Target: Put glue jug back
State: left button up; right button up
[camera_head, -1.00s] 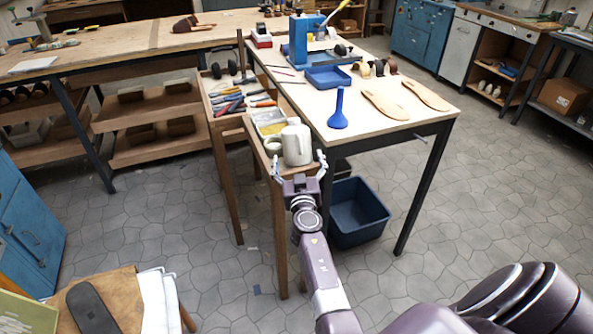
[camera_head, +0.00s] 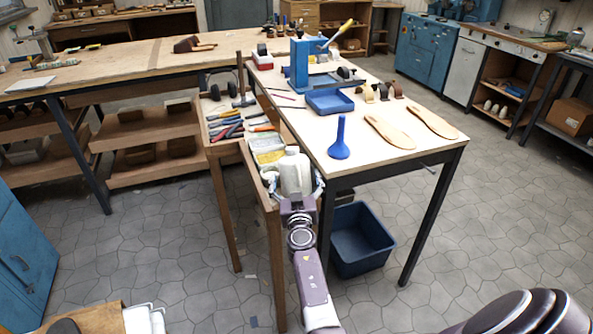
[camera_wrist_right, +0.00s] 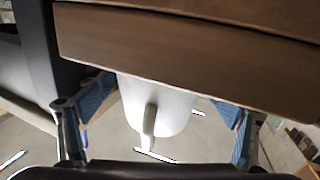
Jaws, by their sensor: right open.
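The white glue jug (camera_head: 295,174) is at the near end of the narrow wooden stand, beside the workbench. In the right wrist view, part of a smooth white body with a handle, the jug (camera_wrist_right: 165,106), shows below a brown wooden edge. My right gripper (camera_head: 296,190) is at the near side of the jug, its fingers open and spread to either side of it. In the wrist view, both blue-padded fingers of the right gripper (camera_wrist_right: 160,112) stand apart from the jug, with gaps visible. The jug's base is partly hidden by the gripper. My left gripper is out of view.
The wooden stand (camera_head: 277,250) also bears a shallow tray with yellowish contents (camera_head: 268,157). Hand tools (camera_head: 230,125) lie behind. A blue bin (camera_head: 362,240) stands below.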

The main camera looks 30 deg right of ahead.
jog(key=shift+s+a+r, duration=0.3)
jog(key=shift+a+r, duration=0.05)
jog(key=shift+s+r, duration=0.1)
jog(key=shift+s, duration=0.05)
jog(key=shift+c, duration=1.3)
jog(key=shift+d+f, duration=0.1)
jog(key=shift+f, duration=0.1)
jog(key=c, duration=0.5)
jog(key=shift+r, duration=0.1)
jog(key=c, duration=0.8)
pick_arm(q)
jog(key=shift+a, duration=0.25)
pick_arm(e)
jog(key=shift+w, duration=0.2)
jog(key=shift+c, duration=0.2)
